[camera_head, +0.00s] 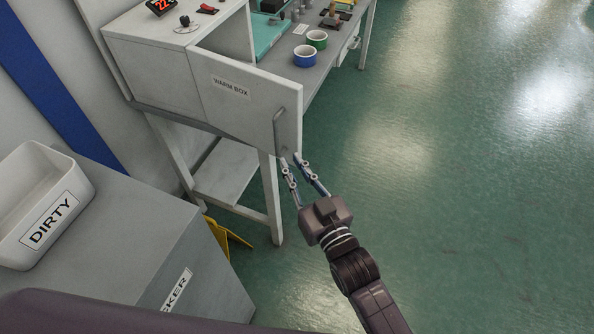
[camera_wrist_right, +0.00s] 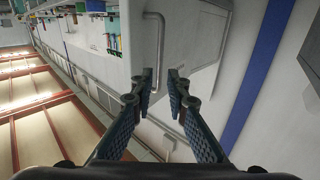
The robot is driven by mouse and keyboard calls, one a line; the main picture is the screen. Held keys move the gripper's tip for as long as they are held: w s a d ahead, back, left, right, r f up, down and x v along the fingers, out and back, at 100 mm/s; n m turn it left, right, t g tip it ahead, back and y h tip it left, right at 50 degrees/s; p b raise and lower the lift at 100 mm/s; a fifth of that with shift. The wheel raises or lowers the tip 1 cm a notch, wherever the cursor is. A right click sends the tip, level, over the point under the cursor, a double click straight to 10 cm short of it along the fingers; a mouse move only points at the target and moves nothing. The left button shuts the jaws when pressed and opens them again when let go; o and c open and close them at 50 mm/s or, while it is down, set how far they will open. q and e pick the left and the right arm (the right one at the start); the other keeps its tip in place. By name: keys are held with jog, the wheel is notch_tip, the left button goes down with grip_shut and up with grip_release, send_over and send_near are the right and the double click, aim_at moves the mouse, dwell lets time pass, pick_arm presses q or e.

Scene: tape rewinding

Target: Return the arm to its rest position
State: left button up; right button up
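My right gripper (camera_head: 291,157) is open and empty, its fingertips close to the lower end of the upright handle (camera_head: 279,130) on the door (camera_head: 250,105) of the warm box (camera_head: 150,65). The door stands swung open. In the right wrist view, the two fingers of my right gripper (camera_wrist_right: 161,75) are apart, and the handle (camera_wrist_right: 160,40) passes down in line with the gap between them. I cannot tell whether the tips touch it. My left gripper is not in view.
A white DIRTY bin (camera_head: 75,185) stands on a grey cabinet (camera_head: 150,235) at the left. A yellow object (camera_head: 228,235) is on the floor. The green floor (camera_head: 470,200) at right is clear.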

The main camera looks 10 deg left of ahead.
jog(key=shift+v, duration=0.95)
jog(key=s+d+f+m+g+h, duration=0.1)
jog(key=s+d+f+g+h, duration=0.2)
jog(key=f, duration=0.9)
jog(key=s+d+f+g+h+b, duration=0.15)
jog(key=d+f, duration=0.35)
jog(key=f, duration=0.7)
jog(key=s+d+f+m+g+h, duration=0.1)
jog(key=s+d+f+g, duration=0.2)
jog(key=f, duration=0.9)
jog(key=s+d+f+g+h, duration=0.2)
jog(key=s+d+f, duration=0.7)
jog(key=s+f, duration=0.35)
jog(key=s+d+f+m+g+h, duration=0.1)
jog(key=s+d+f, duration=0.3)
jog(key=s, duration=0.6)
jog(key=s+d+f+g, duration=0.4)
jog(key=s+f, duration=0.2)
jog(key=s, duration=0.4)
jog(key=shift+s+m+h+b, duration=0.35)
jog(key=shift+s+m+b, duration=0.05)
jog(key=shift+b, duration=0.05)
